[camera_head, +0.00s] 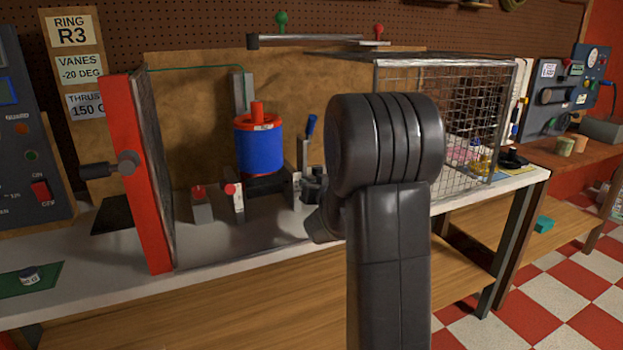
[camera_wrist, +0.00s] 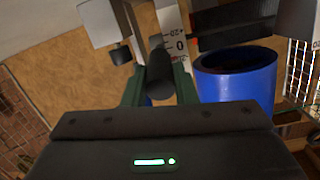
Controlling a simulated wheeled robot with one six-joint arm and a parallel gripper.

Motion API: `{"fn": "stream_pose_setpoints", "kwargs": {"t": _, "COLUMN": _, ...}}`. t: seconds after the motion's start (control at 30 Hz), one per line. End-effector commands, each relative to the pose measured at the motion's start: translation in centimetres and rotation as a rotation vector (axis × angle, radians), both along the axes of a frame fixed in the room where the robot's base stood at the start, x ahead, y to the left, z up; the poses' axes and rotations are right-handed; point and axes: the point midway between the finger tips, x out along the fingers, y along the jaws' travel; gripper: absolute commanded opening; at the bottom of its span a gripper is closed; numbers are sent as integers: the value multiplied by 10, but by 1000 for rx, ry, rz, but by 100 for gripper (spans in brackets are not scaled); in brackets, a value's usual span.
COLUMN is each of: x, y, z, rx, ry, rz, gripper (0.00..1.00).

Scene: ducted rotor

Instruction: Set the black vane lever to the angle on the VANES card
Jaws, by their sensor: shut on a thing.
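The VANES card (camera_head: 79,70) on the board at the left of the head view reads -20 DEG. In the wrist view my gripper (camera_wrist: 160,88) has its two green fingers on either side of the black vane lever (camera_wrist: 158,72) and is shut on it. A white scale plate (camera_wrist: 175,28) with the marks 20 and 0 stands right behind the lever. The exact reading is hard to tell from this angle. In the head view my own arm hides the fingers and the lever.
The blue duct (camera_head: 259,150) with a red rim stands on the bench; it also shows right of the lever in the wrist view (camera_wrist: 236,78). A red-edged panel (camera_head: 135,175) stands at the left. A wire mesh cage (camera_head: 470,115) is at the right.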

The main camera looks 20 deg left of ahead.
Motion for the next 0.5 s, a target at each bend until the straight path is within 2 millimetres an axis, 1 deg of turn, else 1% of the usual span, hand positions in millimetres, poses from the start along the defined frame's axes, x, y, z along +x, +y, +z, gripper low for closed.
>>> {"fn": "stream_pose_setpoints", "kwargs": {"t": 0.03, "x": 0, "y": 1, "z": 9, "rx": -15, "ry": 12, "rz": 0, "gripper": 0}}
{"fn": "stream_pose_setpoints", "kwargs": {"t": 0.1, "x": 1, "y": 1, "z": 11, "rx": -33, "ry": 28, "rz": 1, "gripper": 0}}
{"fn": "stream_pose_setpoints", "kwargs": {"t": 0.5, "x": 2, "y": 2, "z": 10, "rx": -83, "ry": 69, "rz": 0, "gripper": 0}}
